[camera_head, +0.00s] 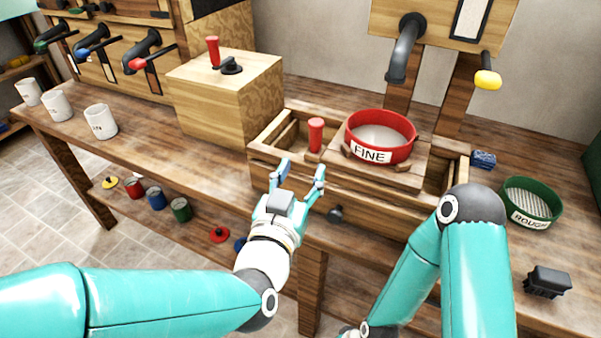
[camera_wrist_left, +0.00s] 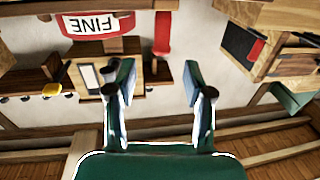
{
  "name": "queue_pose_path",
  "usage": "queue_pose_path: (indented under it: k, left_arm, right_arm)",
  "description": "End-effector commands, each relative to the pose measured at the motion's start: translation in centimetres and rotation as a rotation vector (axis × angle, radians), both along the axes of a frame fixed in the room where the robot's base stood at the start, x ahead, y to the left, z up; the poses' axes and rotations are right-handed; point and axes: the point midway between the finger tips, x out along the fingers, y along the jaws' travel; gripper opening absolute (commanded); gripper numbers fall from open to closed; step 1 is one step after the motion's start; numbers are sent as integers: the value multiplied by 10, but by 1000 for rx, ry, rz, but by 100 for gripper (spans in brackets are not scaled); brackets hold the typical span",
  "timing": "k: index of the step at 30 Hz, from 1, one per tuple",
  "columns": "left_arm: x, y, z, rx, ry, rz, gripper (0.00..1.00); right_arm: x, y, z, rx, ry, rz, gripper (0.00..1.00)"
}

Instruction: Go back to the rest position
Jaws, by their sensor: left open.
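My left gripper (camera_head: 298,178) is open and empty in front of the wooden box frame (camera_head: 345,178) on the bench. Its two fingers stand apart in the left wrist view (camera_wrist_left: 157,80). A red sieve marked FINE (camera_head: 381,137) sits on that frame, beyond the gripper and to its right; part of it shows upside down in the wrist view (camera_wrist_left: 97,24). A red peg-like handle (camera_head: 316,135) stands left of the sieve, apart from the gripper. My right arm rises at the lower right, and its gripper is not clearly visible.
A wooden box with a red handle (camera_head: 225,92) stands behind left. White cups (camera_head: 101,122) stand along the bench's left. A green sieve marked ROUGH (camera_head: 532,203), a blue block (camera_head: 483,159) and a black object (camera_head: 548,281) lie right. Several coloured tins (camera_head: 156,198) are on the lower shelf.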

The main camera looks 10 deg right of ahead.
Motion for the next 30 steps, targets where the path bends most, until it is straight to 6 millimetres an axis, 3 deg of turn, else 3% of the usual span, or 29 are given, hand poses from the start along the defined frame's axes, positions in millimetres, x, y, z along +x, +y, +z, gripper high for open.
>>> queue_pose_path:
  k: [11,14,17,20,24,28,30]
  left_arm:
    - [3,3,-1,0,2,7,52]
    - [13,17,-10,4,19,40,52]
    - [33,42,-36,24,68,99,52]
    - [54,79,-82,57,148,177,52]
    - [67,139,-169,121,315,271,52]
    - [51,185,-256,152,525,315,52]
    - [31,205,-302,154,655,326,52]
  right_arm:
    - [0,0,-1,0,0,0,40]
    - [0,0,-1,0,0,0,40]
    - [0,0,-1,0,0,0,40]
    - [0,0,-1,0,0,0,40]
    - [0,0,-1,0,0,0,40]
    - [0,0,-1,0,0,0,40]
    - [0,0,-1,0,0,0,40]
